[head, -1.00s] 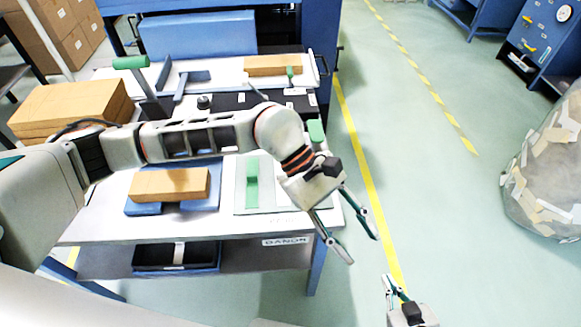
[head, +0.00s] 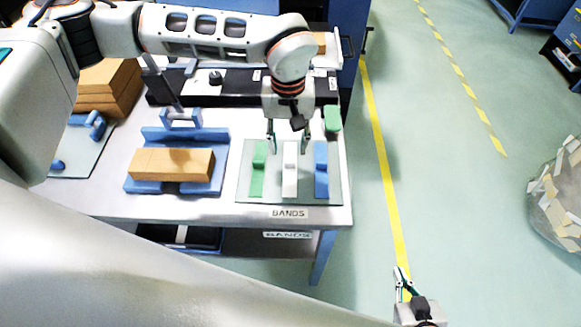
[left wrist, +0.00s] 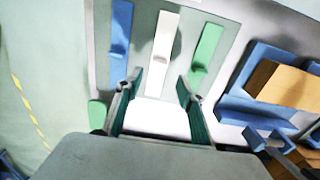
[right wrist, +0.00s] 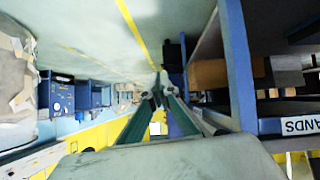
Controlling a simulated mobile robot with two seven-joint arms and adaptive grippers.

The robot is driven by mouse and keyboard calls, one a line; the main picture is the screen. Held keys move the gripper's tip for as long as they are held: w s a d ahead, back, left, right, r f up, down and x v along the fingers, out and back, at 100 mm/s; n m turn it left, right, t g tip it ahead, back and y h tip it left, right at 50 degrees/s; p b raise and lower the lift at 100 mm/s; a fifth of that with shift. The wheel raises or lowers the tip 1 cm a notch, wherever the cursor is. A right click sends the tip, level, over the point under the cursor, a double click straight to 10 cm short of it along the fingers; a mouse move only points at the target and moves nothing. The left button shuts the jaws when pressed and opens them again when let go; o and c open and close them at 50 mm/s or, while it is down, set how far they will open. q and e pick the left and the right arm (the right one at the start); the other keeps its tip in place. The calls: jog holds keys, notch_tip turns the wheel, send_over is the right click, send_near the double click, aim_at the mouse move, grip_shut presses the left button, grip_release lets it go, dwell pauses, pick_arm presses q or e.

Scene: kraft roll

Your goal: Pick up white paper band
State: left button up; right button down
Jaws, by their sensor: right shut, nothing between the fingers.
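The white paper band (head: 290,170) lies on a grey-green tray (head: 329,196) between a green band (head: 257,172) and a blue band (head: 321,170). It also shows in the left wrist view (left wrist: 165,42), with a raised tab on it. My left gripper (head: 288,148) hangs above the tray at the band's far end, fingers spread to either side of it. In the left wrist view the left gripper (left wrist: 158,90) is open and empty. My right gripper (head: 403,276) is out over the floor beside the table, its fingers together and empty, as the right wrist view (right wrist: 160,78) shows.
A cardboard block (head: 172,164) rests on a blue cradle (head: 218,177) left of the tray. A label reading "BANDS" (head: 289,213) is at the table's front edge. A green block (head: 332,119) stands at the tray's far right.

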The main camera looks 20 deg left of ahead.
aim_at(290, 166)
pick_arm(q)
jog(key=f+b, duration=0.2)
jog(key=f, duration=0.2)
jog(key=shift+s+d+f+b, duration=0.2)
jog(key=shift+s+f+b, duration=0.15)
jog(key=shift+f+b, duration=0.05)
jog(key=shift+f, duration=0.15)
jog(key=shift+r, duration=0.2)
jog(key=c, duration=0.8)
jog(key=shift+c, duration=0.2)
jog(key=shift+r, duration=0.1)
